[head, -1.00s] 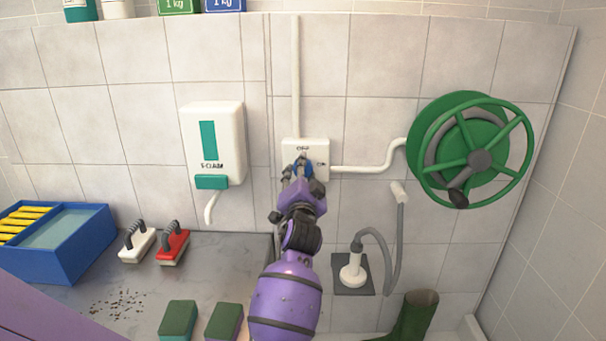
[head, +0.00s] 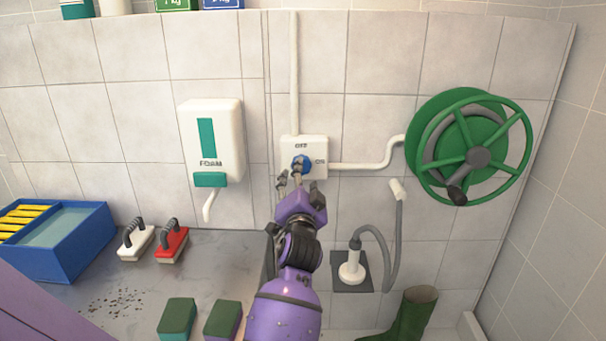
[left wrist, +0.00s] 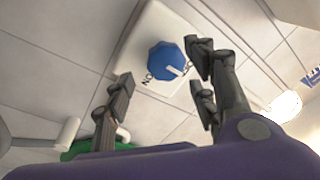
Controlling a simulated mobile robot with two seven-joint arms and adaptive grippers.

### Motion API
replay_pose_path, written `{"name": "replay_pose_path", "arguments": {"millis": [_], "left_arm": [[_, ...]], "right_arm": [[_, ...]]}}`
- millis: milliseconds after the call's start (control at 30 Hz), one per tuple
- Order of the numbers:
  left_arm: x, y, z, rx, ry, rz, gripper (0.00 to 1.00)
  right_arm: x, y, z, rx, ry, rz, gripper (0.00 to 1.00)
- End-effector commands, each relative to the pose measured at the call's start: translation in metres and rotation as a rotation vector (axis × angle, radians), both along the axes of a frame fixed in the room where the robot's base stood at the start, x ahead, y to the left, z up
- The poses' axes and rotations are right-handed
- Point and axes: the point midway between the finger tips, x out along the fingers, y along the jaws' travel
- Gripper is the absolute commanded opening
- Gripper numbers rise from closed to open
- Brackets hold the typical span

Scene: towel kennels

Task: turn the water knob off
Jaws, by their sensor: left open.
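A blue water knob (head: 301,163) sits on a white wall box (head: 318,144) marked OFF above and ON to the right. In the left wrist view the knob (left wrist: 165,57) shows a white pointer mark directed at the lower right, toward the side where the OFF label is. My left gripper (head: 290,177) is open and empty just below the knob, overlapping its lower edge in the head view. In the left wrist view its fingers (left wrist: 162,82) stand apart on either side below the knob, seemingly clear of it. My right gripper is not in view.
A white pipe (head: 365,165) runs from the box to a green hose reel (head: 470,150). A foam dispenser (head: 212,140) hangs at left. A sprayer with grey hose (head: 398,230) is lower right. Brushes (head: 170,242) and a blue tray (head: 75,250) stand on the counter.

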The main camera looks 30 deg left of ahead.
Motion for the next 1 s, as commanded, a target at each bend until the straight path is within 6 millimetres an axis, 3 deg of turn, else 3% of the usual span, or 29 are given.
{"name": "replay_pose_path", "arguments": {"millis": [200, 400, 1000], "left_arm": [[-0.04, -0.025, -0.008, -0.003, 0.003, 0.0, 0.52], [-0.06, -0.038, -0.011, -0.003, 0.003, 0.0, 0.52], [-0.065, -0.04, -0.01, -0.002, 0.002, 0.0, 0.52]], "right_arm": [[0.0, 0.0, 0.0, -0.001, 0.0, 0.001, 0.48], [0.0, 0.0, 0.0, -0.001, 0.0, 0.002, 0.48], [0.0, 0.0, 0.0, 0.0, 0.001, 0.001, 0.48]]}}
